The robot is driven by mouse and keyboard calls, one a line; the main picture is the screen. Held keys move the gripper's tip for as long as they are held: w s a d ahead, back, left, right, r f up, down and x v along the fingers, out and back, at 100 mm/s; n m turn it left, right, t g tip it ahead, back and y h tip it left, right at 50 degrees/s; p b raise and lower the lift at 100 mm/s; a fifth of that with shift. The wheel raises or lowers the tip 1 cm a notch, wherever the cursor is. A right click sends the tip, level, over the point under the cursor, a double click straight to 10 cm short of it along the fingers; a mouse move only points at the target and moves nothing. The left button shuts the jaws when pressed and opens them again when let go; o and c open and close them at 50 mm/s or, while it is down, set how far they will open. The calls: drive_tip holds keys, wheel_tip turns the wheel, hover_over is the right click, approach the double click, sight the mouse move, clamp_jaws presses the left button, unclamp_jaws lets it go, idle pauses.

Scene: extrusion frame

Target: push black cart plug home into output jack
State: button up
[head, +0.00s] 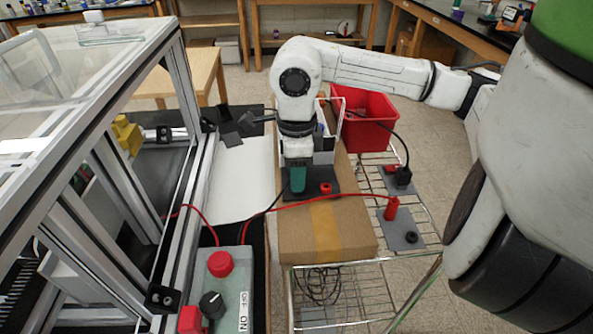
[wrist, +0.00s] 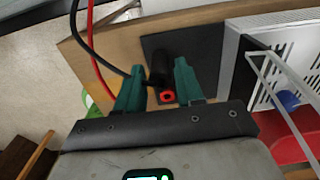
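In the head view my gripper (head: 299,190) points down over a black plate on the cardboard box. Its green fingers also show in the wrist view (wrist: 160,66), open with a narrow gap beside the black plug (wrist: 159,68). The plug lies between or just beyond the fingertips, and a black cable runs from it to the upper left. I cannot tell how deep it sits; its lower end and any jack under it are hidden. A red jack (wrist: 167,96) is beside it on the black plate (wrist: 190,48), also visible in the head view (head: 325,188).
On the wire cart, a second black plug (head: 403,176) and a red plug (head: 391,208) stand on grey plates, with a black jack (head: 411,237). A control box (head: 230,285) is front left. A red bin (head: 366,120) and white rack (wrist: 258,75) are close by.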

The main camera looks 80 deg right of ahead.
drive_tip(key=o, duration=0.3)
wheel_tip(320, 180, up, 11)
drive_tip(key=b, duration=0.1)
idle(0.5)
drive_tip(key=shift+f, duration=0.15)
idle(0.4)
